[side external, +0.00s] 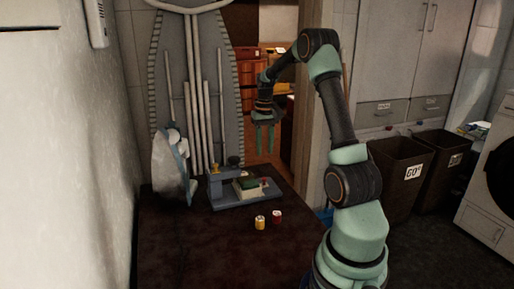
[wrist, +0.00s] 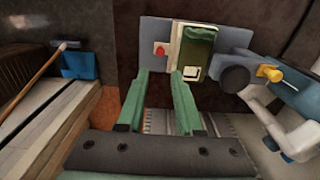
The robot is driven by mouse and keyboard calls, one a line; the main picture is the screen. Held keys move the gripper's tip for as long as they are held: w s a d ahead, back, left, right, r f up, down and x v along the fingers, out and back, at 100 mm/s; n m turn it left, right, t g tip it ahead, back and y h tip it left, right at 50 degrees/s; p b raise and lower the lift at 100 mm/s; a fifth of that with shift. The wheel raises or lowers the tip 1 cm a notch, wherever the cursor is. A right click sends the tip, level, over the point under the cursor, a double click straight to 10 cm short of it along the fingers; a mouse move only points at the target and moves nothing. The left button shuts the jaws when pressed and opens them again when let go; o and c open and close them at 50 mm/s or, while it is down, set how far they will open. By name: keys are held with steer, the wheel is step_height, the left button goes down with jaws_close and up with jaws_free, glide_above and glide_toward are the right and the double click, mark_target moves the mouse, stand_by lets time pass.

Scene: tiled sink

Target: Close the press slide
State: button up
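The press (side external: 217,190) is a blue-grey device on the dark table, with an upright head at its left end. Its pale slide (side external: 249,192) carries a green block (side external: 250,183) and sits out to the right of the head. A small red knob (side external: 264,182) is at the slide's outer end; it also shows in the wrist view (wrist: 160,49). The green block (wrist: 197,50) and a dark round part (wrist: 235,79) show there too. My gripper (side external: 264,150) points down above and behind the press, apart from it. Its green fingers (wrist: 160,74) are spread with nothing between them.
The table's front is clear.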

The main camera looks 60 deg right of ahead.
mark_target(264, 178)
steer(key=shift+r, duration=0.7)
steer(key=s+a+f+t+h, duration=0.1)
steer(key=s+a+t+h, duration=0.2)
steer(key=s+a, duration=0.1)
steer(key=x, duration=1.2)
steer(key=shift+w+d, duration=0.2)
steer(key=shift+w, duration=0.05)
jaws_close()
stand_by(1.3)
